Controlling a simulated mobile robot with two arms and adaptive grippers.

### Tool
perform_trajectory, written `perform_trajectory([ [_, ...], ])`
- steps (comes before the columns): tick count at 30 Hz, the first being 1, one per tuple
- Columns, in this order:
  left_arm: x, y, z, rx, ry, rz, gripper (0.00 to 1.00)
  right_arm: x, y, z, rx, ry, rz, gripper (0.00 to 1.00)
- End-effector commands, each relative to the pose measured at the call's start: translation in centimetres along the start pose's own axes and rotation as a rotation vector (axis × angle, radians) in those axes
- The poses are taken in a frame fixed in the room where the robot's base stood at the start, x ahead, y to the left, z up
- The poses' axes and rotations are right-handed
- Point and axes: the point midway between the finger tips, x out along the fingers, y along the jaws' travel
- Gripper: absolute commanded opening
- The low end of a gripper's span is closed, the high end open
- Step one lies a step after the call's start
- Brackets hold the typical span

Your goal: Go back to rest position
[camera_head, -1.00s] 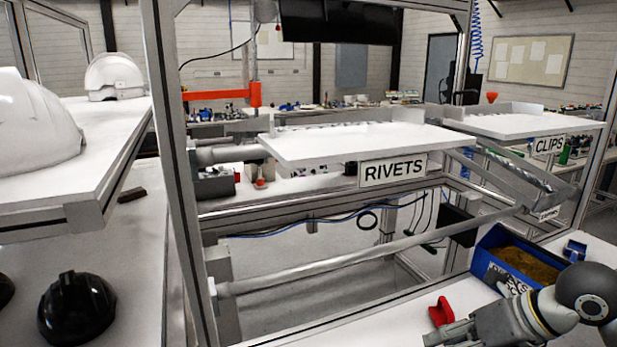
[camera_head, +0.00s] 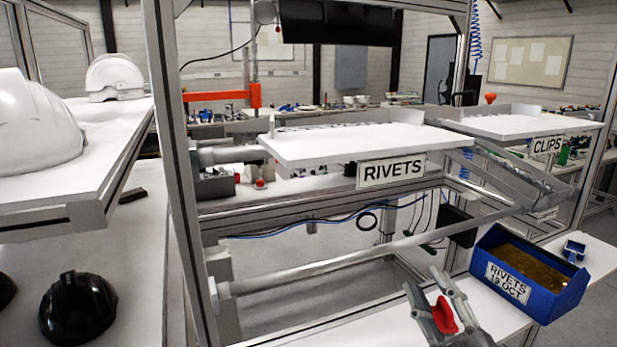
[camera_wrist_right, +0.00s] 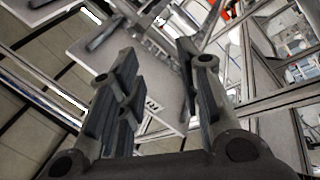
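My right gripper (camera_head: 429,290) is at the lower right of the head view, above the white work surface, with its two fingers spread apart. In the right wrist view its fingers (camera_wrist_right: 158,75) are also apart, with nothing between them. The blue bin (camera_head: 556,301) labelled RIVETS 19 OCT holds yellowish small parts and stands to the right of the gripper. My left gripper is not in view.
White helmet shells (camera_head: 38,125) sit on the left shelf, with a black helmet (camera_head: 78,309) below. An aluminium frame post (camera_head: 176,180) stands between them and the tilted RIVETS shelf (camera_head: 350,147). A small blue holder (camera_head: 573,251) stands behind the bin.

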Motion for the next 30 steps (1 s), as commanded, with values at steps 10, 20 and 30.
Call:
perform_trajectory([
  [10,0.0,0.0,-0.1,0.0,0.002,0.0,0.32,-13.7,-9.4,14.2,0.391,-0.868,-0.145,0.33],
  [20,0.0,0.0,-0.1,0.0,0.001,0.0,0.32,-29.4,-18.4,13.8,0.602,-1.425,-0.475,0.33],
  [30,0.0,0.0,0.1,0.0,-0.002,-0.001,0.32,-35.2,-24.5,15.3,0.653,-1.592,-0.628,0.33],
])
